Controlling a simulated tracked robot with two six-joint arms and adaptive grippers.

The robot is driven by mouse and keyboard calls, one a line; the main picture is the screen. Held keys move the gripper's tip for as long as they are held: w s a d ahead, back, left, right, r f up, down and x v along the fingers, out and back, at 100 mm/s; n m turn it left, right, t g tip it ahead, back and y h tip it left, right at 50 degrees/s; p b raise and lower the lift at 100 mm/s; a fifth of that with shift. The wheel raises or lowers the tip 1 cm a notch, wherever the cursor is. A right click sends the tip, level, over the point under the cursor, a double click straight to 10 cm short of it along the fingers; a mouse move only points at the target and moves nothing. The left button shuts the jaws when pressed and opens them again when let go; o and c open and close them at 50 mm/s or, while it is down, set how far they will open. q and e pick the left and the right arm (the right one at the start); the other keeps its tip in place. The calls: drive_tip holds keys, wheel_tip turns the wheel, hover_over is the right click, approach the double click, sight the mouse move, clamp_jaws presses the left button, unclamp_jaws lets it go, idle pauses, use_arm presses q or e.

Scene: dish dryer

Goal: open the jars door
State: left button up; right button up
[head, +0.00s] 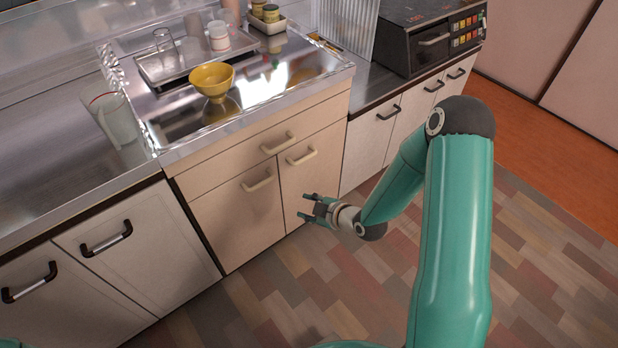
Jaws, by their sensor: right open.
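Under the sink, a beige left door (235,215) and a beige right door (312,175) are both shut, each with a pale bar handle near its top. I cannot tell from this view which door is the jars door. My right gripper (303,207) is open and empty, in front of the lower part of the right beige door. It is below that door's handle (302,156) and apart from it. My left gripper is out of view.
A beige drawer front (235,142) sits above the doors. White cabinets with dark handles flank them. The metal sink counter bears a yellow bowl (212,78), a glass (112,118), a tray with cups and small jars (267,14). A dark oven (425,35) stands right. The floor is clear.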

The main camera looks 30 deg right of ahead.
sight(305, 157)
drive_tip(key=w+d+n+t+b, duration=0.1)
drive_tip(key=d+n+t+b, duration=0.4)
drive_tip(key=d+n+b, duration=0.55)
drive_tip(key=shift+m+h, duration=0.3)
drive_tip(key=shift+m, duration=0.45)
drive_tip(key=x, duration=0.5)
drive_tip(key=p+x, duration=0.1)
drive_tip(key=x, duration=0.5)
drive_tip(key=d+x, duration=0.1)
drive_tip(key=x, duration=0.4)
drive_tip(key=shift+w, duration=0.35)
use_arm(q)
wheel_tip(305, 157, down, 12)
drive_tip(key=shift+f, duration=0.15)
use_arm(e)
clamp_jaws()
